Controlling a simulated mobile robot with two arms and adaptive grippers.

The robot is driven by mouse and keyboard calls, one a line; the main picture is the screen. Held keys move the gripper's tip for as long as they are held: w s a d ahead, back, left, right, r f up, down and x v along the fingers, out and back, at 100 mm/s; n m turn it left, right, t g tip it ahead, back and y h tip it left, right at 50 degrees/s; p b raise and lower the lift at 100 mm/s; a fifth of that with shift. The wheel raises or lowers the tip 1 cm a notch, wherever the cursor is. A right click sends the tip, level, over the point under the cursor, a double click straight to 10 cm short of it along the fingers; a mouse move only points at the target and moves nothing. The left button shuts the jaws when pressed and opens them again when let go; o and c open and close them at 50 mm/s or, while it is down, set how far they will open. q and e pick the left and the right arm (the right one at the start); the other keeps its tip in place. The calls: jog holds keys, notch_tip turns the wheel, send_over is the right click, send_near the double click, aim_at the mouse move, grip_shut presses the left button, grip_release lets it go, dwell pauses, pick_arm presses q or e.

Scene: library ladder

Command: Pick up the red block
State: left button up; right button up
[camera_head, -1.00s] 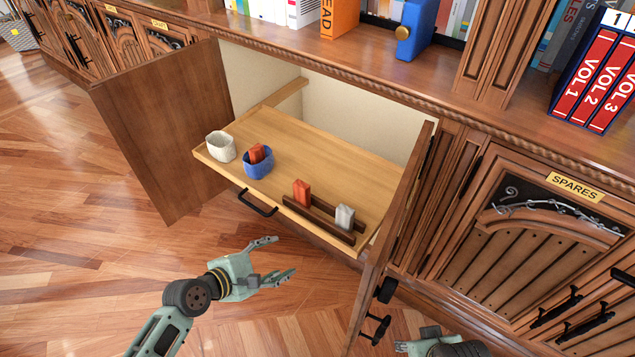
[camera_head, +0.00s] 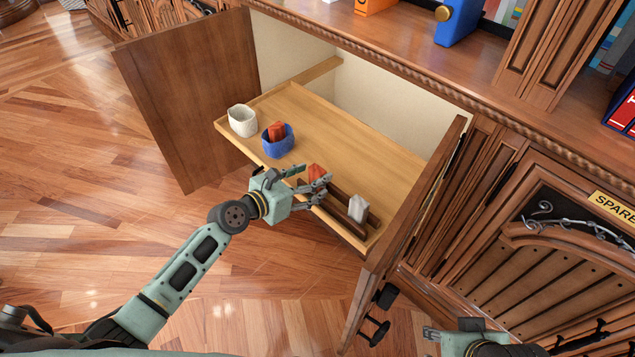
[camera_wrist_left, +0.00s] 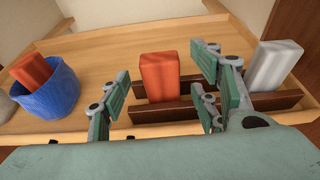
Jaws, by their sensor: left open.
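A red block (camera_head: 315,170) stands upright in a dark brown two-rail rack (camera_head: 340,205) at the front of the pulled-out wooden tray. My left gripper (camera_head: 314,176) is open at the tray's front edge, with its fingers around the block's position and partly hiding it. In the left wrist view the red block (camera_wrist_left: 160,75) shows between the open fingers, with no clear grip contact. A second red block (camera_head: 277,130) leans in a blue cup (camera_head: 278,147). My right gripper (camera_head: 432,333) shows only in part at the bottom edge; its opening is unclear.
A pale grey block (camera_head: 357,208) stands in the same rack, right of the red one. A white cup (camera_head: 242,121) stands left of the blue cup. Open cabinet doors (camera_head: 190,95) flank the tray (camera_head: 365,150), whose back is clear.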

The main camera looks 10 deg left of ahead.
pick_arm(q)
jog(key=shift+x, duration=0.8)
jog(key=shift+s, duration=0.1)
jog(key=shift+c, duration=0.4)
jog(key=c, duration=1.2)
